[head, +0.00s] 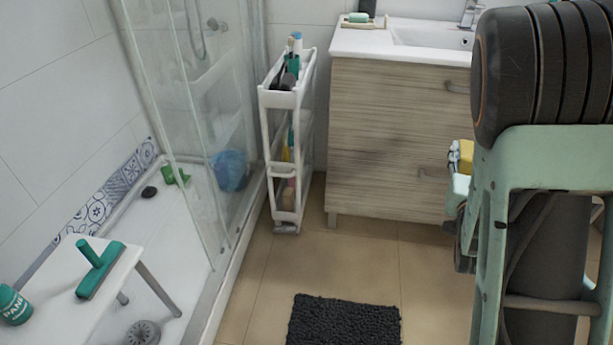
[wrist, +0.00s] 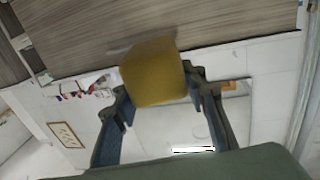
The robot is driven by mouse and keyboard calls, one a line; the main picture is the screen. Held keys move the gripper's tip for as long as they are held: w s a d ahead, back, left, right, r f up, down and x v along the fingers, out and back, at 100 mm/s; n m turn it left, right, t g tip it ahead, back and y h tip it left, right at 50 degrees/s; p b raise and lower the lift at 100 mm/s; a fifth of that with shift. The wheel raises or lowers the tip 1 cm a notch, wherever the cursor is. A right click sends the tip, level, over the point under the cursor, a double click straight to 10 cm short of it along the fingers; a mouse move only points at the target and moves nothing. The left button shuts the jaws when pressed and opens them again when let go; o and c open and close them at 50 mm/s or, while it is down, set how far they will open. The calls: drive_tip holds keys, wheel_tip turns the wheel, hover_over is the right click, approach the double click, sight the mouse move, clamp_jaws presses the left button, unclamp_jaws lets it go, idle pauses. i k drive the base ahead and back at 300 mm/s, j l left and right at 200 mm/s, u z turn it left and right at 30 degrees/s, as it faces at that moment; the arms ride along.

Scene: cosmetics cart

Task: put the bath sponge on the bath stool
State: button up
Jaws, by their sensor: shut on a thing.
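The bath sponge (head: 466,154) is a yellow block at the right of the head view, in front of the vanity. It fills the middle of the wrist view (wrist: 154,72). My gripper (head: 456,165) is shut on it, with one finger on each side in the wrist view (wrist: 160,88). Part of the grip is hidden behind my arm in the head view. The bath stool (head: 50,292) is white with grey legs and stands in the shower at lower left, far from my gripper. A green squeegee (head: 97,273) and a green bottle (head: 12,304) are on its top.
A glass shower screen (head: 190,120) and a raised tray edge (head: 222,285) border the shower. A narrow white cart (head: 287,100) with bottles stands beside the vanity (head: 385,140). A dark mat (head: 343,320) lies on the otherwise clear floor. A blue object (head: 230,170) shows by the glass.

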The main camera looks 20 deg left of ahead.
sight(51, 324)
drive_tip(key=i+u, duration=0.15)
drive_tip(key=u, duration=0.3)
drive_tip(key=i+j+u, duration=0.1)
drive_tip(key=u, duration=0.35)
drive_tip(key=i+l+u, duration=0.1)
drive_tip(key=i+u, duration=0.15)
drive_tip(key=u, duration=0.15)
drive_tip(key=i+u, duration=0.15)
drive_tip(key=u, duration=0.3)
drive_tip(key=i+l+u, duration=0.1)
drive_tip(key=u, duration=0.35)
drive_tip(key=i+l+u, duration=0.1)
drive_tip(key=l+u, duration=0.2)
drive_tip(key=u, duration=0.15)
drive_tip(key=i+l+u, duration=0.15)
drive_tip(key=u, duration=0.3)
drive_tip(key=i+l+u, duration=0.2)
drive_tip(key=u, duration=0.25)
drive_tip(key=i+l+u, duration=0.1)
drive_tip(key=l+u, duration=0.2)
drive_tip(key=u, duration=0.15)
drive_tip(key=i+l+u, duration=0.1)
drive_tip(key=l+u, duration=0.55)
drive_tip(key=u, duration=0.2)
